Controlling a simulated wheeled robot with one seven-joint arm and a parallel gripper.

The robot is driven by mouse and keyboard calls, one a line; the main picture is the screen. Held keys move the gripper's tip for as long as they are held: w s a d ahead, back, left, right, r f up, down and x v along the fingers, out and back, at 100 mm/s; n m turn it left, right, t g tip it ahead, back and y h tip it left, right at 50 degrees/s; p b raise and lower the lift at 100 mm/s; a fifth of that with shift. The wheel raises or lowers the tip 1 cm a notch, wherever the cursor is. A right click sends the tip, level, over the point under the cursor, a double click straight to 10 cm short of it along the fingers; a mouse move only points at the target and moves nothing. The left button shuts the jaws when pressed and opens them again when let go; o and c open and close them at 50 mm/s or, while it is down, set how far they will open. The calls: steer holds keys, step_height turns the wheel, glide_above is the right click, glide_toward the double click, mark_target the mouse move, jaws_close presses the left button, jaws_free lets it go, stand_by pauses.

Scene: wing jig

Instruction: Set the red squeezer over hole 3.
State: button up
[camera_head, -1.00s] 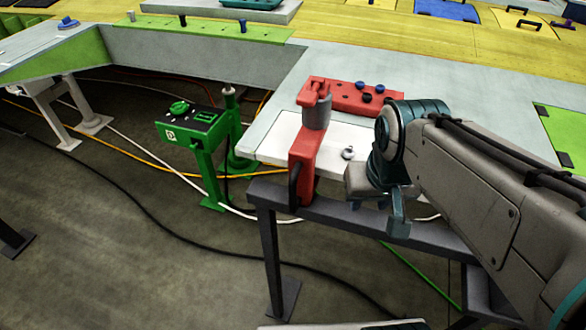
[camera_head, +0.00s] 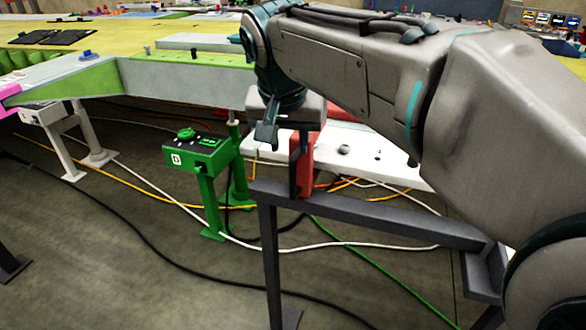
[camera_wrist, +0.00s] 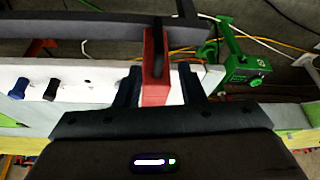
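The red squeezer (camera_head: 304,168) stands upright at the edge of the white panel, by the dark rail; my arm hides its upper part. In the wrist view the squeezer (camera_wrist: 155,88) lies between the two fingers of my gripper (camera_wrist: 158,72). The fingers are apart, with a gap showing on the right side of the squeezer. In the head view my gripper (camera_head: 280,135) is just at the squeezer's top. The white panel (camera_head: 360,165) shows a small stud and dark holes; one hole (camera_wrist: 88,83) shows in the wrist view. I cannot read any hole numbers.
A dark metal rail frame (camera_head: 390,218) runs in front of the panel. A green control post (camera_head: 196,152) stands to the left. Blue and black pegs (camera_wrist: 52,89) stand on the panel in the wrist view. Cables lie on the floor.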

mark_target(293, 169)
steer(key=x, duration=1)
steer(key=shift+w+d+f, duration=0.1)
steer(key=shift+d+f, duration=0.05)
steer(key=shift+f, duration=0.15)
jaws_close()
